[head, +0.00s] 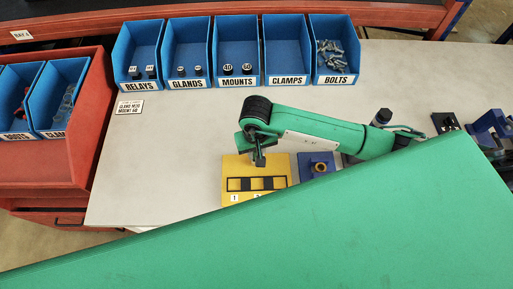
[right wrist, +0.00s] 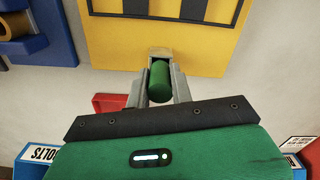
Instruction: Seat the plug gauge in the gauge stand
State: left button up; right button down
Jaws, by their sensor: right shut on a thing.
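My right gripper (head: 259,160) is over the back part of a yellow plate (head: 280,166) with a black-and-yellow slotted strip. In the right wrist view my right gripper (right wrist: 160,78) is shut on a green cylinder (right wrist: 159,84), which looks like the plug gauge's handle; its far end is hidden. A blue block (head: 308,173) with a brass-coloured ring stands just right of the yellow plate, and part of it shows in the right wrist view (right wrist: 55,45). I cannot tell for sure whether this block is the gauge stand. My left gripper is not in view.
Blue bins of relays (head: 139,60), glands, mounts, clamps and bolts (head: 334,55) line the table's back. A red rack (head: 75,150) stands at the left. Dark and blue fixtures (head: 488,125) stand at the right. The table's left part is mostly clear.

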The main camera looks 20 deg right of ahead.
jog(key=shift+w, duration=0.15)
jog(key=shift+r, duration=0.1)
jog(key=shift+s, duration=0.3)
jog(key=c, duration=1.6)
grip_release()
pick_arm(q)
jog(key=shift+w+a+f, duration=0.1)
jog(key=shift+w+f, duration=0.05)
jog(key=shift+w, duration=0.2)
pick_arm(e)
jog(key=o, duration=0.4)
jog(key=shift+w, duration=0.1)
jog(key=shift+c, duration=0.2)
jog(key=shift+r, duration=0.15)
pick_arm(q)
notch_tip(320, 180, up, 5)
jog(key=p, duration=0.4)
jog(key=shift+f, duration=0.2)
pick_arm(e)
notch_tip(320, 180, up, 12)
